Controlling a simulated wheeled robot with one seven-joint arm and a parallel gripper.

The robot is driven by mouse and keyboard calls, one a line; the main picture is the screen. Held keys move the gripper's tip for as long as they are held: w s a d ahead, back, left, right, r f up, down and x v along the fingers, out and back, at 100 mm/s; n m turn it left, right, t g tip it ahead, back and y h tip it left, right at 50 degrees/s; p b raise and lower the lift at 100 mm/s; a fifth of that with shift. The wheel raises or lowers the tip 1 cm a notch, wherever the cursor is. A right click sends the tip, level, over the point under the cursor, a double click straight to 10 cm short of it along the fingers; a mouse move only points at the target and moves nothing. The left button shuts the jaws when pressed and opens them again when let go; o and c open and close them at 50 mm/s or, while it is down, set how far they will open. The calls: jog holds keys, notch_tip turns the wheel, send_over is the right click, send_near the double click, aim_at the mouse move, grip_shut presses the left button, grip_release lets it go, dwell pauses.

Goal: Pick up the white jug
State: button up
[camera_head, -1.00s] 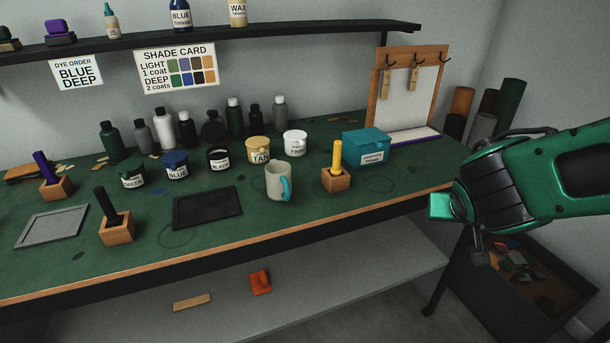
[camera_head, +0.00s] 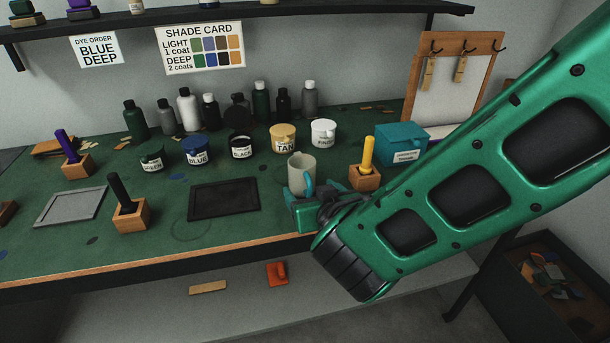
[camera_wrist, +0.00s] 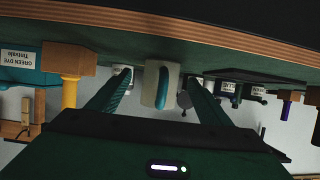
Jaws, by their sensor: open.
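The white jug (camera_head: 301,172), a cream-white mug shape with a teal handle, stands upright on the green bench top near its front edge. My gripper (camera_head: 318,203) is in front of it, low over the bench edge, and hides the jug's lower part in the head view. In the wrist view, which is upside down, the jug (camera_wrist: 159,88) appears centred between my two spread fingers, its teal handle facing me. My gripper (camera_wrist: 160,90) is open and empty. I cannot tell how far the fingertips reach alongside the jug.
A yellow-handled tool in a wooden block (camera_head: 366,166) stands close right of the jug, with a teal box (camera_head: 402,143) behind. The TAN tub (camera_head: 283,138) and white tub (camera_head: 323,132) stand behind the jug. A dark tray (camera_head: 223,199) lies to its left.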

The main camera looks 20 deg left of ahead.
aim_at(302, 180)
jog(key=shift+r+x, duration=0.1)
jog(key=shift+x, duration=1.55)
jog(key=shift+r+x, duration=0.15)
jog(key=shift+x, duration=1.5)
jog(key=shift+a, duration=0.2)
jog(key=shift+c, duration=0.2)
jog(key=c, duration=1.2)
jog(key=shift+r, duration=0.1)
